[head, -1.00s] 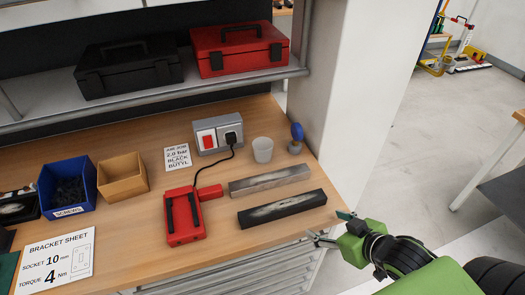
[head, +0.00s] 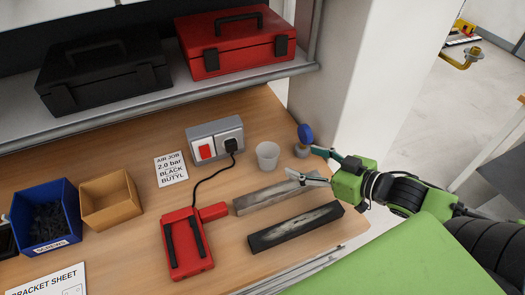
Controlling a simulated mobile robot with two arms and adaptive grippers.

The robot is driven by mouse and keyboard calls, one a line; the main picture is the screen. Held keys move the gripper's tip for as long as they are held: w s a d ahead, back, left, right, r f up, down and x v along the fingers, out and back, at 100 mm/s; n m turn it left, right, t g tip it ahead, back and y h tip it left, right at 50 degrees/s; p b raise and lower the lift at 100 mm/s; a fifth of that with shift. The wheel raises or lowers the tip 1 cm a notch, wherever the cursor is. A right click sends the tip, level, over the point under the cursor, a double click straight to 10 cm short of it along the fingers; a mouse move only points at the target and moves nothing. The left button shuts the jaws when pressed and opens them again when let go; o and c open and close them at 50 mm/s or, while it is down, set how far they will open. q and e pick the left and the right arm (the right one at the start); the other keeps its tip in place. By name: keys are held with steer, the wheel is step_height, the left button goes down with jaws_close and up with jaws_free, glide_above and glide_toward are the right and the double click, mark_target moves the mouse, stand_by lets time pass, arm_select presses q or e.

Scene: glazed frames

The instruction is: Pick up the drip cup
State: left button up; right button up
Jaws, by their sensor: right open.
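The drip cup, a small whitish translucent cup (head: 267,156), stands upright on the wooden bench, right of the grey socket box. My right gripper (head: 304,165) comes in from the right, its fingers spread and pointing left toward the cup. It is open and empty, a short way to the right of the cup, and does not touch it. One finger hangs above the far end of the light grey bar. My left gripper is not in view.
A blue-topped knob (head: 305,134) stands close behind the right gripper. A grey bar (head: 268,197) and a dark bar (head: 295,228) lie in front of the cup. A socket box (head: 214,139) and red charger (head: 186,245) are to the left. A shelf (head: 170,102) with toolboxes overhangs behind.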

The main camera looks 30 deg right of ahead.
mark_target(261, 149)
steer(key=shift+x, duration=0.8)
steer(key=shift+w+a+f, duration=0.15)
steer(key=shift+w+a, duration=0.1)
steer(key=shift+w, duration=0.05)
steer(key=x, duration=0.4)
steer(key=shift+b, duration=0.3)
steer(key=shift+w+a+f, duration=0.15)
steer(key=shift+w+f, duration=0.05)
steer(key=shift+w, duration=0.25)
steer(key=shift+w+a+f, duration=0.15)
steer(key=shift+w+a, duration=0.05)
steer(key=shift+w, duration=0.2)
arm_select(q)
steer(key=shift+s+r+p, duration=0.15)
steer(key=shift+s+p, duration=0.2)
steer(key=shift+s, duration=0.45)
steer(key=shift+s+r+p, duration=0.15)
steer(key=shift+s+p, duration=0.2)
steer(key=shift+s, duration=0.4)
arm_select(e)
steer(key=shift+x, duration=2.2)
steer(key=shift+s+a, duration=0.1)
steer(key=shift+a, duration=0.05)
steer(key=shift+c, duration=0.3)
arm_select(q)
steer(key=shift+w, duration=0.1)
arm_select(e)
steer(key=c, duration=0.9)
